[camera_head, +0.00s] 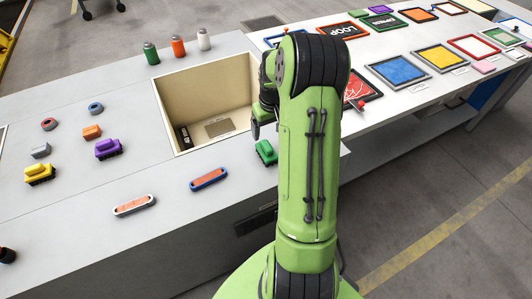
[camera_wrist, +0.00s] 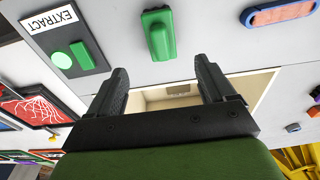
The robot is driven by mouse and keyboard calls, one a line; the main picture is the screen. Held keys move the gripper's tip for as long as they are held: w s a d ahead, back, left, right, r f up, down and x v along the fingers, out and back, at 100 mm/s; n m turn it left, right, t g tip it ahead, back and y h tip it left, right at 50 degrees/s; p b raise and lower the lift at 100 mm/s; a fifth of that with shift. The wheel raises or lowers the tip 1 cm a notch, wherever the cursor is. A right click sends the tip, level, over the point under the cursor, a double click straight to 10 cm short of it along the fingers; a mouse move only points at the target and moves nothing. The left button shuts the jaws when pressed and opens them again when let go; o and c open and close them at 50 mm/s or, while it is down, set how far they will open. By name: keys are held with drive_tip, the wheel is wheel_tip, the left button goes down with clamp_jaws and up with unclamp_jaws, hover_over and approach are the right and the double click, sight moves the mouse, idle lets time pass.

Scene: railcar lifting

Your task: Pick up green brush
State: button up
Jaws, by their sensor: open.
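The green brush (camera_head: 265,152) lies on the grey counter at the front right corner of the recessed bin, partly hidden by my arm in the head view. In the wrist view the green brush (camera_wrist: 158,35) is upper middle, beyond the fingertips and roughly in line with the gap between them. My gripper (camera_wrist: 163,66) is open and empty, with nothing between its fingers but the bin opening behind. In the head view my arm hides most of the gripper.
The recessed bin (camera_head: 163,88) is beside the brush. An EXTRACT panel (camera_wrist: 62,48) with a green button is left in the wrist view. Framed panels (camera_head: 398,71) cover the right table.

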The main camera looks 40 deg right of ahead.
sight(267, 145)
drive_tip(key=f, duration=0.4)
drive_tip(key=w+f+b, duration=0.1)
drive_tip(key=f, duration=0.7)
drive_tip(key=shift+w+d+b, duration=0.15)
drive_tip(key=shift+w+b, duration=0.15)
drive_tip(key=shift+b, duration=0.05)
drive_tip(key=c, duration=1.1)
